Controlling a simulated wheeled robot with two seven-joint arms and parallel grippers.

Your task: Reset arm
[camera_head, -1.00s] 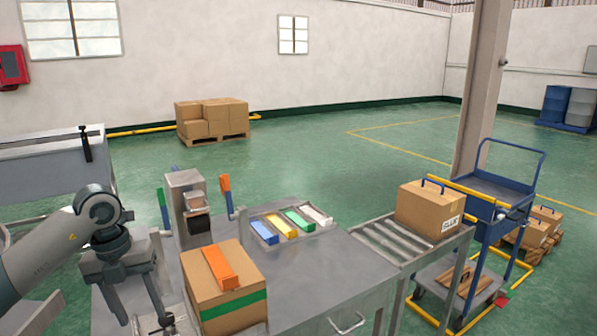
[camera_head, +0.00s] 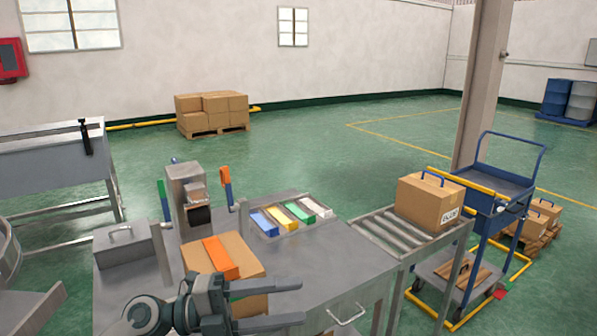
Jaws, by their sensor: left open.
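My left gripper (camera_head: 300,302) is at the bottom centre of the head view. Its two fingers are apart and point right, with nothing between them. It is in front of a cardboard box (camera_head: 240,256) on the grey metal table (camera_head: 340,258) and hides the box's lower front. I cannot tell whether it touches the box. An orange block (camera_head: 220,258) lies on top of the box. My right gripper is not in view.
A crimping device (camera_head: 187,190) stands at the table's back, beside a grey lidded box (camera_head: 123,243). A tray (camera_head: 291,215) holds blue, yellow, green and white blocks. A roller conveyor (camera_head: 395,238) bears a carton (camera_head: 430,200). A blue trolley (camera_head: 497,190) stands right.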

